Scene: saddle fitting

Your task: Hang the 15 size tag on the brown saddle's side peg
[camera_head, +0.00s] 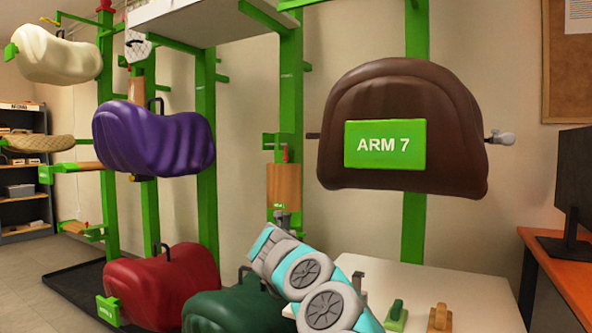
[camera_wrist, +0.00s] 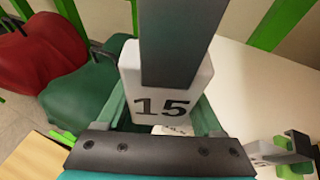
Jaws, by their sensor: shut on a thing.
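The brown saddle (camera_head: 440,110) hangs at the right of the head view, with a green "ARM 7" plate (camera_head: 385,145) on its face. A peg with a pale grey end (camera_head: 500,137) sticks out from its right side; a thin dark peg (camera_head: 312,136) shows at its left. My gripper (camera_wrist: 172,75) is shut on this tag. In the head view my gripper is small, and I cannot make out the tag.
A white tabletop (camera_head: 465,285) lies below the brown saddle, with a green-handled item (camera_head: 396,315) and a wooden one (camera_head: 440,317). Red (camera_head: 160,285) and green (camera_head: 235,308) saddles sit low left. A purple saddle (camera_head: 155,138) hangs on green posts. An orange desk (camera_head: 560,270) stands right.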

